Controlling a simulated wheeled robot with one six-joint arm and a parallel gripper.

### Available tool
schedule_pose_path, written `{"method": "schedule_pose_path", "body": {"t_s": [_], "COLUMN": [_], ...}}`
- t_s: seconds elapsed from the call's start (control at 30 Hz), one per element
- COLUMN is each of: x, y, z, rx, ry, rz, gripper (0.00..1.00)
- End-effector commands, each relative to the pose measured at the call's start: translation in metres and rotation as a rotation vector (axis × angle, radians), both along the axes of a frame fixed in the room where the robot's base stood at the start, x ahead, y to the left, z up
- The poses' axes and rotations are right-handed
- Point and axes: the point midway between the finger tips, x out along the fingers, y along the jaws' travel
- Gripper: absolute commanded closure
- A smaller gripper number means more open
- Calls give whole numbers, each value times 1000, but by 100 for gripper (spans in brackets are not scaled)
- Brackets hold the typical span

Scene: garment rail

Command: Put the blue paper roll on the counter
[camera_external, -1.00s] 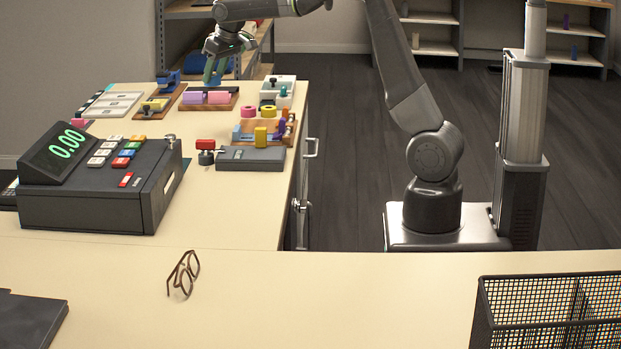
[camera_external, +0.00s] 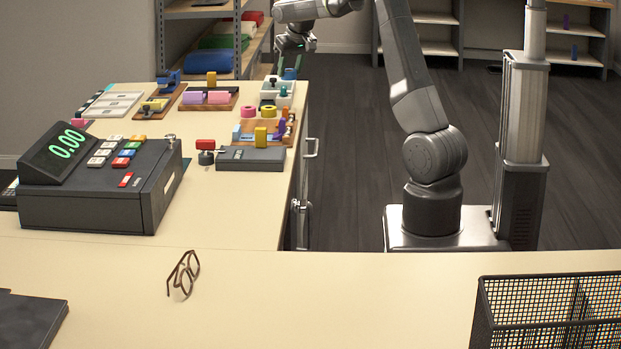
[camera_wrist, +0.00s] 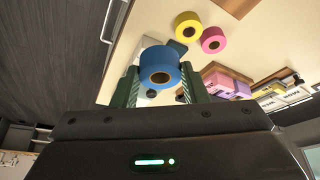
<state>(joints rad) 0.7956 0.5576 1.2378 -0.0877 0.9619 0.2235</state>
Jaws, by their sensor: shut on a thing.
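The roll's dark core hole faces the camera. In the external view the blue roll (camera_external: 290,74) shows as a small blue patch between the fingertips. It looks just above or at the tray; I cannot tell whether it touches anything.
A yellow roll (camera_wrist: 187,25) and a pink roll (camera_wrist: 213,40) are close by. Glasses (camera_external: 184,274) lie on the front part, mostly clear.

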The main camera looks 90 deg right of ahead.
Motion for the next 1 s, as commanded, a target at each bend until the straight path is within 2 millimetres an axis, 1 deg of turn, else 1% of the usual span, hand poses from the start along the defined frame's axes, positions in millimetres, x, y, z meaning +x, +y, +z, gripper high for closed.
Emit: {"method": "schedule_pose_path", "body": {"t_s": [0.03, 0.27, 0.5, 0.6, 0.77, 0.9, 1.0], "x": [0, 0, 0, 0, 0, 0, 0], "y": [0, 0, 1, 0, 1, 1, 1], "z": [-6, -16, -59, -70, -81, -102, -111], "rx": [1, 1, 2, 1, 1, 2, 1], "ry": [2, 1, 2, 2, 1, 2, 1], "rz": [0, 1, 2, 2, 1, 1, 1], "gripper": [82, 82, 82, 82, 82, 82, 82]}}
